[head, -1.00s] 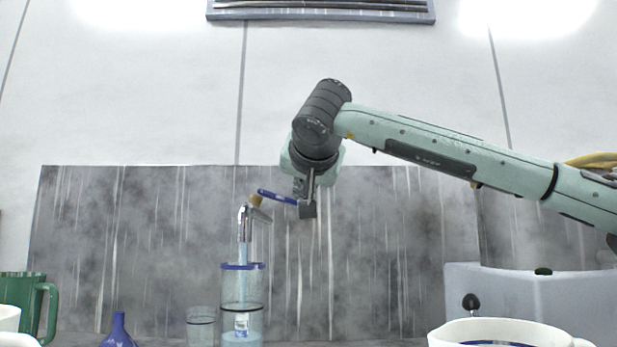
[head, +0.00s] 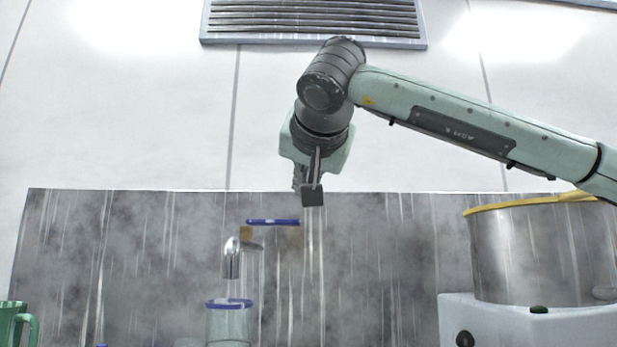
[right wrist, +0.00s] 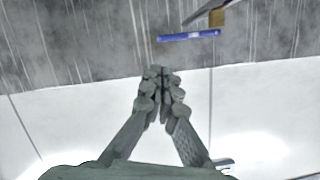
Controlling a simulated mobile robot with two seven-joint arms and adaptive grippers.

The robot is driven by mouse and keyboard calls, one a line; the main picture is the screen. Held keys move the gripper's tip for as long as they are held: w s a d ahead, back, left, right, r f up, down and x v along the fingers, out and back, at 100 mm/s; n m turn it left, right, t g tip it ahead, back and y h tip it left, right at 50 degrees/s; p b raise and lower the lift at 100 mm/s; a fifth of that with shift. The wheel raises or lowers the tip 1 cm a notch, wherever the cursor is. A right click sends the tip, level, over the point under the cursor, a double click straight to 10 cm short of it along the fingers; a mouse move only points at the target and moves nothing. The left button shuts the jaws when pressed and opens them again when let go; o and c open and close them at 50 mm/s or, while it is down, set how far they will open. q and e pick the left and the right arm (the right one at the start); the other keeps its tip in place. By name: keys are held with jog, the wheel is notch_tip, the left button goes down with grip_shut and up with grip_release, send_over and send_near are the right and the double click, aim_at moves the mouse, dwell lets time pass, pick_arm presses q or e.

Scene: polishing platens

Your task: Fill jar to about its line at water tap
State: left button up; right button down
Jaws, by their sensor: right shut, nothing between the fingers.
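The clear jar (head: 229,325) with a blue rim stands under the spout of the water tap (head: 232,262). Only its upper part shows; its line and water level are below the picture's edge. I see no stream between spout and jar. The tap's blue lever (head: 272,222) lies about level, and it also shows in the right wrist view (right wrist: 188,36). My right gripper (head: 313,196) is shut and empty, just right of and above the lever. In the right wrist view its fingertips (right wrist: 160,72) are together, apart from the lever. My left gripper is out of view.
A dark streaked backsplash (head: 130,260) stands behind the tap. A metal drum with a yellow rim (head: 535,250) sits on a pale grey unit (head: 575,328) at the right. A green jug (head: 15,325) shows at the lower left. The counter is out of view.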

jog(key=shift+v, duration=1.65)
